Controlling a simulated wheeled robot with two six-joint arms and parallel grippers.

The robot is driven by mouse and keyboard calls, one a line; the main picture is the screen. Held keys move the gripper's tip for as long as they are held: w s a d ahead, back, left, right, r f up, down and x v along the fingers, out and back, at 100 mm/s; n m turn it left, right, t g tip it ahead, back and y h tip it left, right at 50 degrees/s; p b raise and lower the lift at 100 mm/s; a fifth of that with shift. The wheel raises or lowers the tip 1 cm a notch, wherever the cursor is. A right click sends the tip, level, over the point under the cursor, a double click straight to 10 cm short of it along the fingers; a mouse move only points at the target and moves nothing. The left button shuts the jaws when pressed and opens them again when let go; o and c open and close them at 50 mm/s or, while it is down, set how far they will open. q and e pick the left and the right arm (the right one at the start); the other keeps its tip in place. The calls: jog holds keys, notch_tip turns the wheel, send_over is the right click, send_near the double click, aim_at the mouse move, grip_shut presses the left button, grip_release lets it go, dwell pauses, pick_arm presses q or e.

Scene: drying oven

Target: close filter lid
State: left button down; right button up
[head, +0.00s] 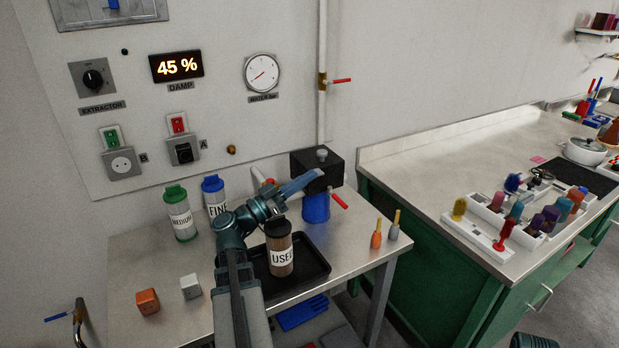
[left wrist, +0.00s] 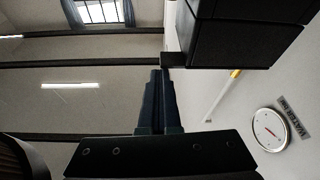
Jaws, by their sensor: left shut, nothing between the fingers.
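The filter (head: 331,163) has a black block-shaped top with a grey knob, on the wall side of the metal table, and a blue bowl (head: 316,208) beneath it. I cannot make out a separate lid or how far it is open. My left gripper (head: 317,175) is shut and empty, its fingers reaching in front of the black top. In the left wrist view the shut fingertips (left wrist: 157,72) are close to a small dark tab on the side of a large black block (left wrist: 232,35). I cannot tell whether they touch.
A brown jar marked USED (head: 280,256) stands on a black tray (head: 322,268) below my left arm. Green-lidded (head: 181,217) and blue-lidded (head: 213,192) jars stand behind. Orange (head: 147,300) and white (head: 190,287) cubes lie at the left. A red valve handle (head: 339,199) juts beside the bowl.

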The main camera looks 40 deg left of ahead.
pick_arm(q)
jog(key=s+a, duration=0.3)
jog(key=s, duration=0.8)
jog(key=shift+s, duration=0.4)
jog(key=shift+s, duration=0.1)
pick_arm(e)
jog(key=shift+s, duration=0.1)
